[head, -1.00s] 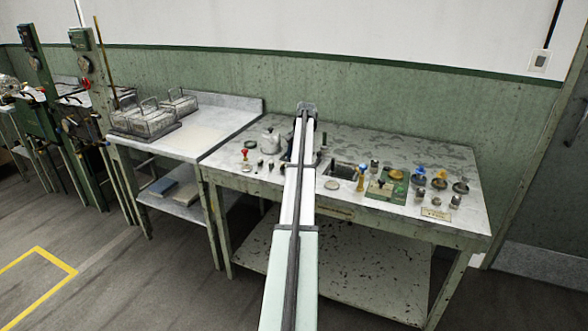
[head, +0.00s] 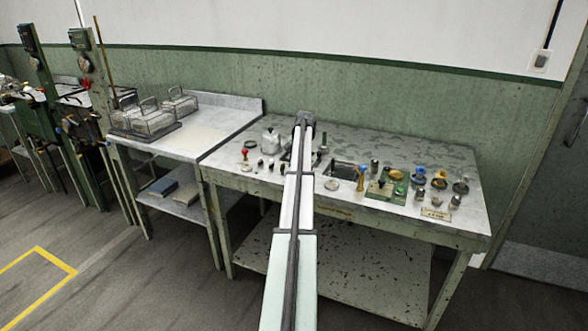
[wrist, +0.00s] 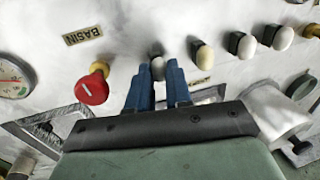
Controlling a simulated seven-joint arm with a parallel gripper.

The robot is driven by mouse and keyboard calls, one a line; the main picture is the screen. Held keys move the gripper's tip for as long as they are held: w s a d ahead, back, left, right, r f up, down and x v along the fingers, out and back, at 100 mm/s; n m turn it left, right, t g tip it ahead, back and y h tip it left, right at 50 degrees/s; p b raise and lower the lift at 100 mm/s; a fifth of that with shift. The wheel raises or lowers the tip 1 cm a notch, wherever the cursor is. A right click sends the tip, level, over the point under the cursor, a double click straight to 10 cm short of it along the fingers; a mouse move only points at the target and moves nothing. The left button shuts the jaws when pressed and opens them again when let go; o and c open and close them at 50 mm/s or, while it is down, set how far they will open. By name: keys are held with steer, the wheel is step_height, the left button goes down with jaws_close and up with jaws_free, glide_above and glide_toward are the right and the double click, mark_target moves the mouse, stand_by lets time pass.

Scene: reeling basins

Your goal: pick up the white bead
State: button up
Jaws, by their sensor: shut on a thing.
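My gripper (wrist: 156,82) has two blue fingers, seen from above in the wrist view. It is shut on a small pale, rounded thing, which looks like the white bead (wrist: 157,67), between the fingertips. The bead is partly hidden by the fingers, and I cannot tell whether it is clear of the table. In the head view my arm hides the fingers and the bead.
A red-knobbed brass valve (wrist: 92,88) is just left of the fingers. Several pale oval pieces on dark bases, such as the nearest oval piece (wrist: 204,56), run to the right.

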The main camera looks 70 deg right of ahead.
jaws_close()
steer(key=shift+r, duration=0.1)
step_height(320, 180, up, 9)
steer(key=s+d+f+g, duration=0.2)
steer(key=s+d, duration=0.4)
steer(key=s, duration=0.3)
steer(key=s+d+f+g, duration=0.2)
steer(key=s+d, duration=0.4)
steer(key=s, duration=0.3)
steer(key=shift+s+d, duration=0.15)
steer(key=shift+d, duration=0.2)
steer(key=shift+f, duration=3.2)
